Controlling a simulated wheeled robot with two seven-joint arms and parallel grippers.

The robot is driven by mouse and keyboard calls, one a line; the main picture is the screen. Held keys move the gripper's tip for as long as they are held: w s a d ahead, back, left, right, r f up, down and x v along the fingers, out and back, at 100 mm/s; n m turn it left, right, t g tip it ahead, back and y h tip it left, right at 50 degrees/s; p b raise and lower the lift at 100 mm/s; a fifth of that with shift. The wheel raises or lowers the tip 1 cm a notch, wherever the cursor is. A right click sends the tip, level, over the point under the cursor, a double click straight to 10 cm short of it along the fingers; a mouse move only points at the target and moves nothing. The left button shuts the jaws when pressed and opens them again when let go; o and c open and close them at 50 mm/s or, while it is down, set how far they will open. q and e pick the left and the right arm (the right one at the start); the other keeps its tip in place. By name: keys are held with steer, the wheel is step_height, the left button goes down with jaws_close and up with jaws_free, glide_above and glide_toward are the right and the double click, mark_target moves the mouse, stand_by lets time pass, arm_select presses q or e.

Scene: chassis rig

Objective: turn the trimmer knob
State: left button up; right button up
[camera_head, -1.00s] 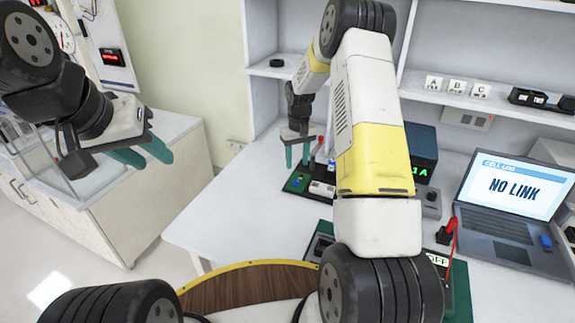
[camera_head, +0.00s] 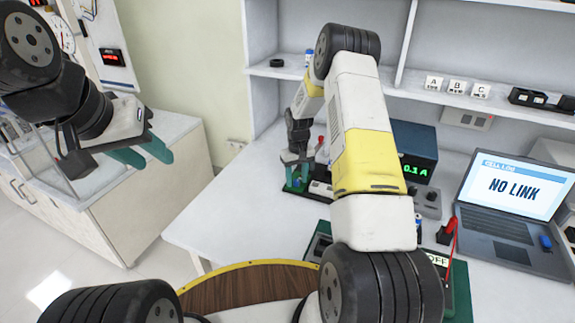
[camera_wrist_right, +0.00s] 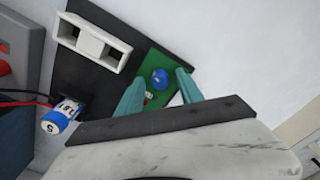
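The trimmer knob is a small round blue knob (camera_wrist_right: 159,78) on a green board (camera_wrist_right: 152,66) in the right wrist view. My right gripper (camera_wrist_right: 160,74) is open, with one teal finger on each side of the knob; I cannot tell whether they touch it. In the head view my right gripper (camera_head: 297,178) is down at the board on the bench, and the knob cannot be made out there. My left gripper (camera_head: 157,160) is open and empty, in the air at the left, far from the board.
A white two-window block (camera_wrist_right: 93,41) and a blue-and-white cylinder (camera_wrist_right: 62,115) are near the board. A meter (camera_head: 415,150) reads 0.1 A. A laptop (camera_head: 510,200) reading NO LINK stands at the right. The bench (camera_head: 215,215) is clear left of the board.

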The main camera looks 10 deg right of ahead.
mark_target(297, 180)
jaws_close()
steer(key=shift+n, duration=1.2)
steer(key=shift+o, duration=0.7)
jaws_free()
steer(key=shift+r, duration=3.95)
steer(key=shift+r, duration=0.1)
